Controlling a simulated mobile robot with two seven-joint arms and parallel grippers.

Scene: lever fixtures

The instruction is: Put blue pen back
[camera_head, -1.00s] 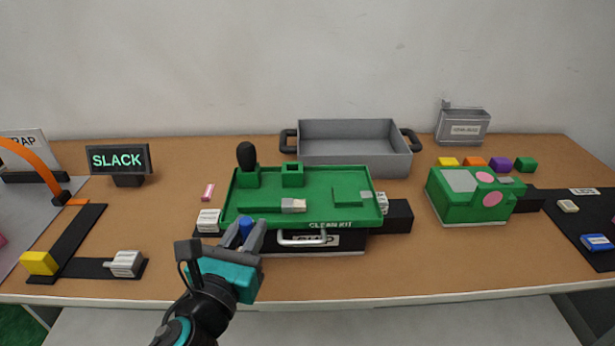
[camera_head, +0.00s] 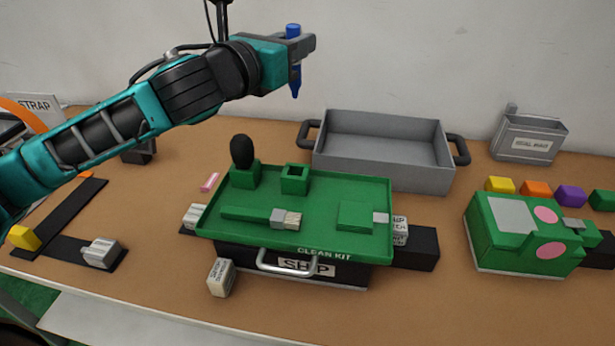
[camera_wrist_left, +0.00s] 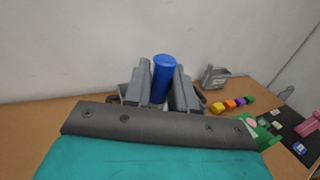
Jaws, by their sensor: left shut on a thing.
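My left gripper (camera_head: 294,62) is shut on a blue pen (camera_head: 295,88), which hangs upright with its narrow tip down. It is held high above the table, in front of the wall and above the grey tray. In the left wrist view the pen (camera_wrist_left: 162,78) stands between the two grey fingers. The green clean kit tray (camera_head: 305,243) lies below on a black box. At its back are a green block (camera_head: 295,180) with a square opening on top and a green holder (camera_head: 245,176) with a black rounded thing in it. My right gripper is out of view.
A grey two-handled pan (camera_head: 380,180) stands behind the kit. A green box with pink spots (camera_head: 520,232) is at the right, with coloured cubes behind it. A small pale block (camera_head: 221,277) stands at the kit's front left corner. A grey labelled bin (camera_head: 530,137) is at the back right.

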